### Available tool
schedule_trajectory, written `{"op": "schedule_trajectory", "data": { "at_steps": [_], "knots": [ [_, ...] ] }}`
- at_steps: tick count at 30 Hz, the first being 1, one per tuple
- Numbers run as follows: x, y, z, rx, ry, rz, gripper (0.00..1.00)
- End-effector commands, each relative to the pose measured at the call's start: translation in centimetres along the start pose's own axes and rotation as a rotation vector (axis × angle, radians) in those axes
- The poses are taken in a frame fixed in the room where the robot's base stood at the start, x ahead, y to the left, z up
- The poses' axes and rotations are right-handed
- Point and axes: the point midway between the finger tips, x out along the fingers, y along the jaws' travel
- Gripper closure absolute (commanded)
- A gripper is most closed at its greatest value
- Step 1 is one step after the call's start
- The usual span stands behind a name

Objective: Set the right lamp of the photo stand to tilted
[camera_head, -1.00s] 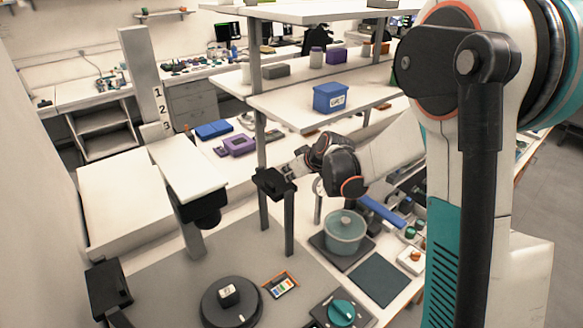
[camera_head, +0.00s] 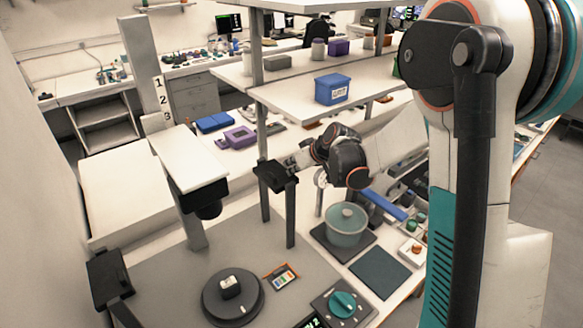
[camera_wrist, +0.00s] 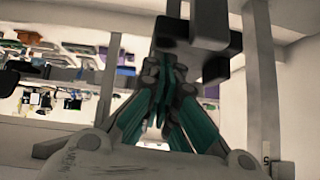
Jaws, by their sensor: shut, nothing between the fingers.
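The photo stand has a grey base (camera_head: 165,268), a numbered column (camera_head: 146,75) and two dark lamps on posts. The right lamp (camera_head: 276,176) is a small black block atop its post, near the base's far right corner; its exact tilt is hard to judge. The left lamp (camera_head: 108,278) stands at the lower left. My gripper (camera_head: 294,163) is at the right lamp's back right side, partly hidden by the lamp. In the wrist view my teal-padded fingers (camera_wrist: 166,70) are shut and empty, close to a dark block that appears to be the lamp (camera_wrist: 198,32). Contact cannot be told.
A turntable (camera_head: 213,306) with a small block stands on the base. A lidded pot (camera_head: 346,226), a dark mat (camera_head: 380,272) and a teal dial (camera_head: 342,304) are to the right. Shelves with a blue box (camera_head: 332,88) rise behind my arm.

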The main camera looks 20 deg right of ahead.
Motion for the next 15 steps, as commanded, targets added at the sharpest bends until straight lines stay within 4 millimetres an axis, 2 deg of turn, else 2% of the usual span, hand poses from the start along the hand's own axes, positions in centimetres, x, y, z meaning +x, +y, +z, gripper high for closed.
{"op": "schedule_trajectory", "data": {
  "at_steps": [15],
  "knots": [
    [0.33, 0.71, 0.39, 0.083, 0.000, -0.080, 1.00]
  ]
}}
